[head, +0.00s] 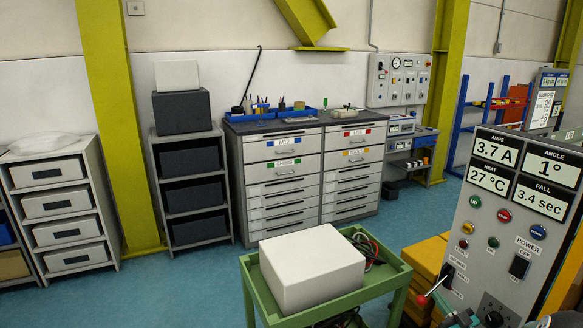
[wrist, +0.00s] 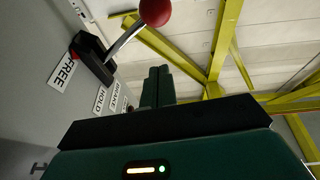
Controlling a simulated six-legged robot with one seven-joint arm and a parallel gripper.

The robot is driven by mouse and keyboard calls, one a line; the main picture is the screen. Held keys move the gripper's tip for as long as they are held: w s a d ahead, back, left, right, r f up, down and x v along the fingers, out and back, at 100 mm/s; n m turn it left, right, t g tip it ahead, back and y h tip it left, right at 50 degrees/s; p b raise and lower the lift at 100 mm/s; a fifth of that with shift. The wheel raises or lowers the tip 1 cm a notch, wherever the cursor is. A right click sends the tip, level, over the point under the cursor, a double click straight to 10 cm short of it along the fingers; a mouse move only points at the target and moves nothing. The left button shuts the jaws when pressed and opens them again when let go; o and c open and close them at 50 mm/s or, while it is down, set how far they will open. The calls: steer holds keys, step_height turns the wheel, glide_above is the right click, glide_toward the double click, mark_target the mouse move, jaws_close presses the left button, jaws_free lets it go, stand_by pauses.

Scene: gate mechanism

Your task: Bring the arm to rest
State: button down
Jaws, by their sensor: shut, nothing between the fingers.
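My gripper (wrist: 158,72) points away from the camera in the wrist view. Its two green fingers are together, with nothing between them. The brake lever (wrist: 126,36), with a red ball knob (wrist: 155,11), stands out from the grey panel just beyond and to the left of the fingertips. The lever appears apart from the fingers. In the head view the red knob (head: 422,300) shows at the lower right, and part of my arm shows at the bottom edge.
The control panel (head: 487,235) at the right reads 3.7 A, 1°, 27 °C and 3.4 sec. A green cart (head: 395,272) with a white box (head: 312,268) stands left of it. Drawer cabinets (head: 285,180) line the wall. Blue floor lies open between.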

steer(key=w+a+r+g+h, duration=0.2)
steer(key=w+a+r+h, duration=0.15)
steer(key=w+r, duration=0.35)
steer(key=s+a+r+m+g+h, duration=0.1)
steer(key=s+a+r+g+h, duration=0.15)
steer(key=a+r, duration=0.35)
steer(key=s+a+r+m+g+h, duration=0.1)
steer(key=s+a+r+g+h, duration=0.15)
steer(key=a+r, duration=0.45)
steer(key=s+a+r+g, duration=0.1)
steer(key=s+a, duration=0.4)
steer(key=s, duration=0.6)
steer(key=s+a+r+m+g+y, duration=0.1)
steer(key=s+a+g, duration=0.3)
steer(key=s, duration=0.6)
steer(key=s+a+r+g+y, duration=0.1)
steer(key=s+a+g, duration=0.2)
steer(key=s+a, duration=0.4)
steer(key=s, duration=0.4)
steer(key=shift+s+a+m, duration=0.35)
steer(key=shift+a+m, duration=0.05)
steer(key=shift+d+y, duration=0.15)
steer(key=shift+y, duration=0.1)
